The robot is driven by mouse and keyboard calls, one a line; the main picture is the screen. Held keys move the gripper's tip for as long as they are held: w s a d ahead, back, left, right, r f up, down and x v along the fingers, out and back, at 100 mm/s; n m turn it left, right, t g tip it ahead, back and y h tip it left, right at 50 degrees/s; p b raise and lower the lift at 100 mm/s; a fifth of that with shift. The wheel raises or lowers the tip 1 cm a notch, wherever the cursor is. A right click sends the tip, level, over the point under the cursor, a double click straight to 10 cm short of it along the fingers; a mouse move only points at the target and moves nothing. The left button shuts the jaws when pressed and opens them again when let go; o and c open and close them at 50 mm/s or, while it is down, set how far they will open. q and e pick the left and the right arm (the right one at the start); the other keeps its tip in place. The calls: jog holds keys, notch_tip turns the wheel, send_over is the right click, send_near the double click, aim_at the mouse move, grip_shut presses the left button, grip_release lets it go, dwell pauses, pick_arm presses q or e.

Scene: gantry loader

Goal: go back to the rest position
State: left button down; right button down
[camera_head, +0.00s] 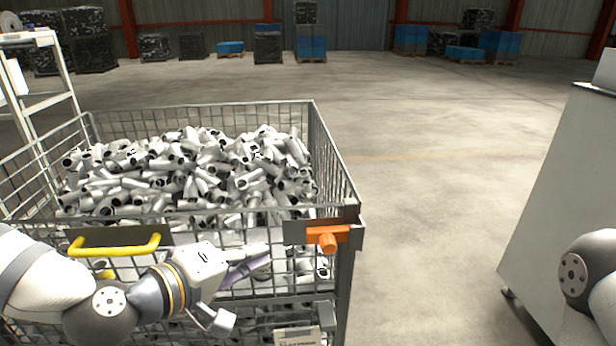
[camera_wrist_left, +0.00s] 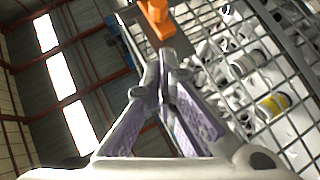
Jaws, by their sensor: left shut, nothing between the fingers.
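My left gripper (camera_head: 262,262) is in front of the near wall of the wire mesh crate (camera_head: 352,192), left of the orange latch (camera_head: 328,237). Its purple-padded fingers are shut with nothing between them. In the left wrist view the fingertips (camera_wrist_left: 165,72) meet, with the orange latch (camera_wrist_left: 157,17) beyond them and the crate mesh on the right. My right arm shows only as a piece at the right edge of the head view; its gripper is not in view.
The crate holds a heap of grey pipe fittings (camera_head: 195,165). A yellow handle (camera_head: 115,247) is at its front. A white ladder-like frame (camera_head: 60,85) stands left, a grey cabinet (camera_head: 560,180) right. The floor between crate and cabinet is clear. Pallets with blue crates (camera_head: 311,45) stand far back.

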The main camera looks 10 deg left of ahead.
pick_arm(q)
jog(key=s+d+f+m+g+y, duration=0.1)
jog(key=s+d+f+m+g, duration=0.15)
jog(key=s+f+g, duration=0.9)
jog(key=s+a+f+m+g+y, duration=0.1)
jog(key=s+a+f+m, duration=0.1)
jog(key=s+f, duration=0.3)
jog(key=s+a+f+m+g+y, duration=0.1)
jog(key=s+a+f, duration=0.3)
jog(key=s, duration=0.7)
jog(key=s+a+f+m+g+y, duration=0.1)
jog(key=s+a+f+m+y, duration=0.1)
jog(key=s+f, duration=0.4)
jog(key=shift+s+a+f+m+y, duration=0.15)
jog(key=shift+s+a+m+y, duration=0.2)
jog(key=shift+s+a+y, duration=0.5)
jog(key=shift+s+d+h, duration=0.2)
jog(key=shift+h, duration=0.05)
